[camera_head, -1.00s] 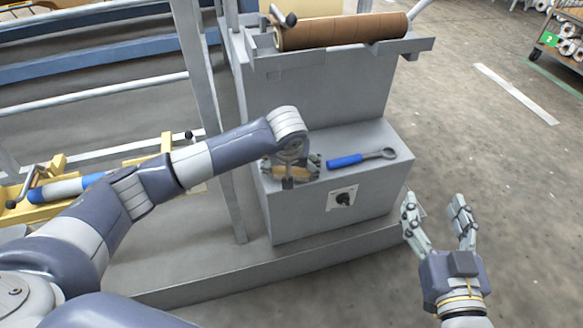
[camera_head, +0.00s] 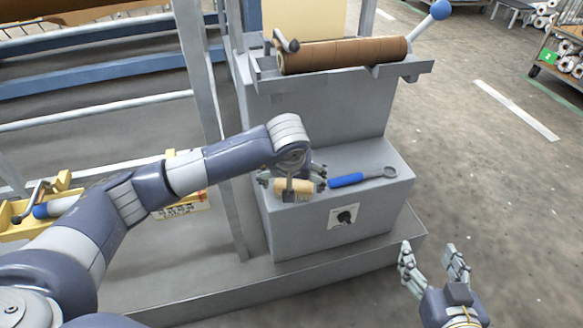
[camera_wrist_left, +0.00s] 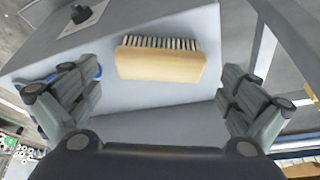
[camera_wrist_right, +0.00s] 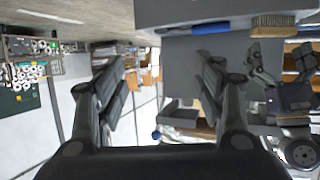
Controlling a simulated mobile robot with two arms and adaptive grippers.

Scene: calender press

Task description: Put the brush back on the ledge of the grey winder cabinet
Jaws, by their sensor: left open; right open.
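The brush (camera_head: 294,187), with a pale wooden back and dark bristles, rests on the ledge (camera_head: 357,158) of the grey winder cabinet (camera_head: 325,110), near its left front edge. In the left wrist view the brush (camera_wrist_left: 160,62) lies between and beyond the spread fingers, apart from both. My left gripper (camera_head: 292,184) is open and empty above the brush, partly hiding it in the head view. My right gripper (camera_head: 430,258) is open and empty, over the floor to the right of the cabinet. It also shows in the right wrist view (camera_wrist_right: 165,80).
A blue-handled wrench (camera_head: 362,176) lies on the ledge, right of the brush. A black knob (camera_head: 345,216) is on the cabinet's front. A brown roll (camera_head: 340,54) sits in the cradle above. A grey post (camera_head: 203,80) stands left.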

